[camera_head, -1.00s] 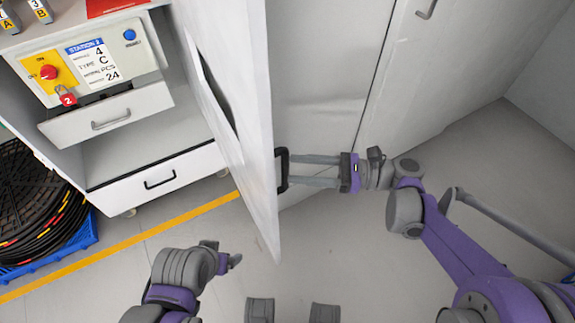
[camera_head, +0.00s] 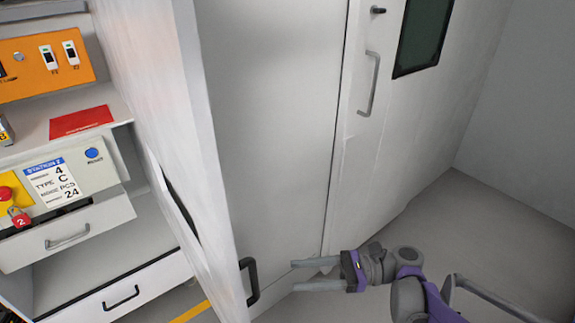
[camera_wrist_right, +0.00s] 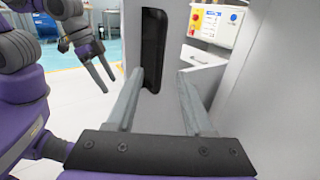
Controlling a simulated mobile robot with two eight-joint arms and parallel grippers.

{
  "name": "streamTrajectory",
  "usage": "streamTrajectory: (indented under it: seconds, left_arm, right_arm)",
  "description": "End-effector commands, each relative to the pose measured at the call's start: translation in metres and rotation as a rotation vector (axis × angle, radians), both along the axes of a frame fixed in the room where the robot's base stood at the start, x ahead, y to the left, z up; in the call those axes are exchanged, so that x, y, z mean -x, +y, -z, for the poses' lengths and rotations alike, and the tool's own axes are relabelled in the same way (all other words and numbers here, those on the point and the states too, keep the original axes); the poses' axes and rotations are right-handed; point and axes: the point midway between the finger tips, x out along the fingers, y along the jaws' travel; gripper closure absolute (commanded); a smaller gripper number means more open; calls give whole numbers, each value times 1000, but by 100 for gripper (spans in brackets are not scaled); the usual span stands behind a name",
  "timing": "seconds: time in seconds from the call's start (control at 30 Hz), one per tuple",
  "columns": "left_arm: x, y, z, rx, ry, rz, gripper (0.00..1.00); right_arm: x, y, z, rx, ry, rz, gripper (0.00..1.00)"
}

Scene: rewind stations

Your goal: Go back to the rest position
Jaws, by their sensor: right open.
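My right gripper (camera_head: 296,276) is open and empty. In the head view its two fingers point left toward the black handle (camera_head: 250,282) on the open white door (camera_head: 165,110), with a gap between fingertips and handle. In the right wrist view my right gripper (camera_wrist_right: 155,95) has its fingers spread, with nothing between them. My left gripper (camera_wrist_right: 101,66) shows at the upper left of that view, its two fingers apart and empty. It is out of the head view.
A station cabinet with a label panel (camera_head: 60,185), a red padlock (camera_head: 18,217) and drawers (camera_head: 70,232) stands left of the door. A closed grey door with a metal handle (camera_head: 370,84) stands at the back. Floor (camera_head: 470,225) is clear at right.

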Motion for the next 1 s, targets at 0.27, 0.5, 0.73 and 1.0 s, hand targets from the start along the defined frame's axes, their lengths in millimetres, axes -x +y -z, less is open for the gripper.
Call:
streamTrajectory:
  seconds: [0.27,0.5,0.73,1.0]
  left_arm:
    - [0,0,0,0,0,0,16]
    - [0,0,0,0,0,0,16]
    - [0,0,0,0,0,0,16]
    - [0,0,0,0,0,0,16]
  right_arm:
    - [28,21,24,254,-163,9,48]
    - [96,3,90,817,-633,-162,48]
    - [142,-54,127,1227,-1091,-522,48]
    - [165,-108,137,1487,-1480,-974,48]
